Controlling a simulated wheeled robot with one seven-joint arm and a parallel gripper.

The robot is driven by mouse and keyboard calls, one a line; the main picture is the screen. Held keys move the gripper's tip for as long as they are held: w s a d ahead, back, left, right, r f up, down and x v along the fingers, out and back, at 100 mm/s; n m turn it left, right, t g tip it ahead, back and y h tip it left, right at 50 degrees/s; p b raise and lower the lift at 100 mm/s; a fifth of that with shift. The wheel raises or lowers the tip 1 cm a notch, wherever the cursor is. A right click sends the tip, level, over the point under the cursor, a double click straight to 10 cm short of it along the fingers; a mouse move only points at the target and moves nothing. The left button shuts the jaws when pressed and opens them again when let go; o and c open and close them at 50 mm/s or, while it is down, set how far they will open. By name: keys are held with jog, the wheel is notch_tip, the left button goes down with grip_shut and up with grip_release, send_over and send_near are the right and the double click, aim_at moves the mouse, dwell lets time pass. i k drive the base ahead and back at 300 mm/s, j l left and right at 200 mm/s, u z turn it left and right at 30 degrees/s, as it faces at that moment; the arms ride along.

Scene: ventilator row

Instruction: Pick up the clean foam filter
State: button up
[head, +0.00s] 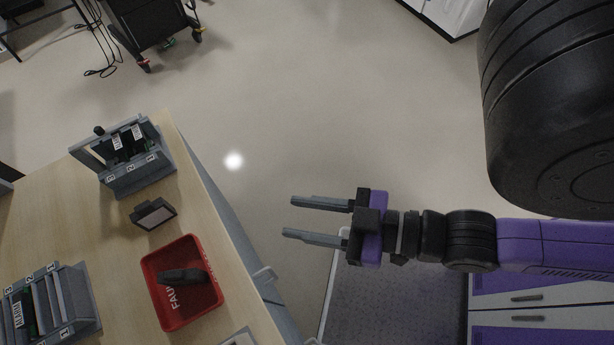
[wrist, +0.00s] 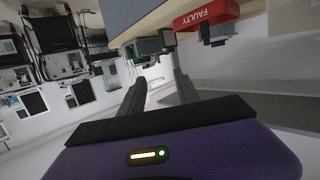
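A small block with a light grey face and a dark frame (head: 153,214) sits on the wooden table in the head view. It may be the clean foam filter, but its label or material cannot be read. My gripper (head: 288,217) is open and empty. It is over the floor, right of the table edge and apart from the block, with its fingers pointing left toward the table. In the wrist view my two open fingers (wrist: 157,90) have nothing between them.
A red tray (head: 152,302) marked FAULTY holds a dark item (head: 184,276); the tray also shows in the wrist view (wrist: 207,16). Grey slotted racks with number labels stand behind (head: 138,180) and at lower left (head: 85,306). Floor between table and gripper is clear.

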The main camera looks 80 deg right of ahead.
aim_at(148, 216)
jog(key=k+l+u, duration=0.1)
jog(key=u, duration=0.25)
jog(key=k+u, duration=0.3)
jog(key=k+l+u, duration=0.1)
jog(key=u, duration=0.25)
jog(key=k+j, duration=0.05)
jog(key=k, duration=0.05)
